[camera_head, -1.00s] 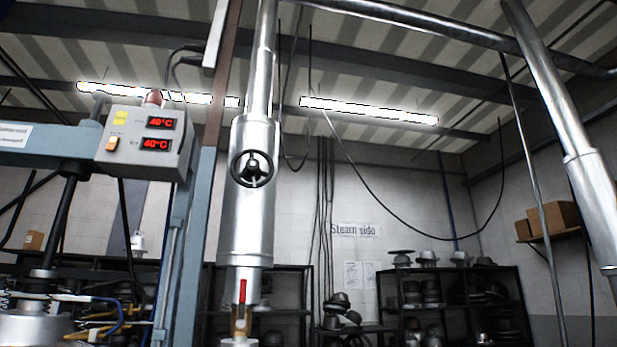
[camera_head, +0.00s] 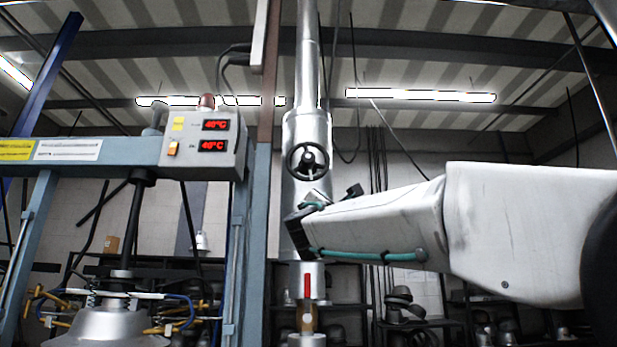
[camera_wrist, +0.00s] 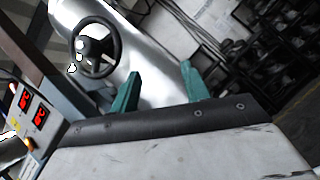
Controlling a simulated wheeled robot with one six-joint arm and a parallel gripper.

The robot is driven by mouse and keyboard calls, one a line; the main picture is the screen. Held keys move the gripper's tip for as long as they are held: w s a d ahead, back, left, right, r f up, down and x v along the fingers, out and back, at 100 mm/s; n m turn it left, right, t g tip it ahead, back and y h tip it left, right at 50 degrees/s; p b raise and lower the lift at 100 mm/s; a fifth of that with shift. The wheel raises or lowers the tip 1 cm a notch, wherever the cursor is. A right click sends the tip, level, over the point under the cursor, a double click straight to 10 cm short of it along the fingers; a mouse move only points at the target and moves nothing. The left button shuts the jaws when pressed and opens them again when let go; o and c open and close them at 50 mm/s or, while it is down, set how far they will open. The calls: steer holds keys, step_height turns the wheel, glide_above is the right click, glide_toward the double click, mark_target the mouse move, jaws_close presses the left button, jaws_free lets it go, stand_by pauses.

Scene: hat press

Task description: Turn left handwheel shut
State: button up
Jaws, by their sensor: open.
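In the wrist view the handwheel (camera_wrist: 96,47) is at upper left on the shiny pipe (camera_wrist: 150,62). My gripper (camera_wrist: 158,86) shows there as two green fingers spread apart with nothing between them; the handwheel lies beyond and to the left of them. In the head view my gripper (camera_head: 316,203) is just below the handwheel, apart from it in the picture. Its fingers are partly hidden there.
Dark shelves with hat forms (camera_head: 403,304) stand behind.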

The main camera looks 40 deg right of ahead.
mark_target(308, 161)
steer(key=w+a+r+n+t+y, duration=0.1)
steer(key=r+n+t, duration=0.1)
steer(key=r+n, duration=0.1)
steer(key=w+a+r+n+t+y, duration=0.1)
steer(key=w+r+n+t, duration=0.1)
steer(key=r+n+t, duration=0.1)
steer(key=w+a+r+n+t+y, duration=0.1)
steer(key=r+n+t, duration=0.1)
steer(key=r+n, duration=0.2)
steer(key=shift+w+a+r+n+t, duration=0.15)
steer(key=shift+w+a+n+t, duration=0.15)
steer(key=shift+n, duration=0.6)
steer(key=x, duration=0.7)
steer(key=shift+w+r, duration=0.15)
steer(key=shift+r, duration=0.05)
steer(key=c, duration=0.7)
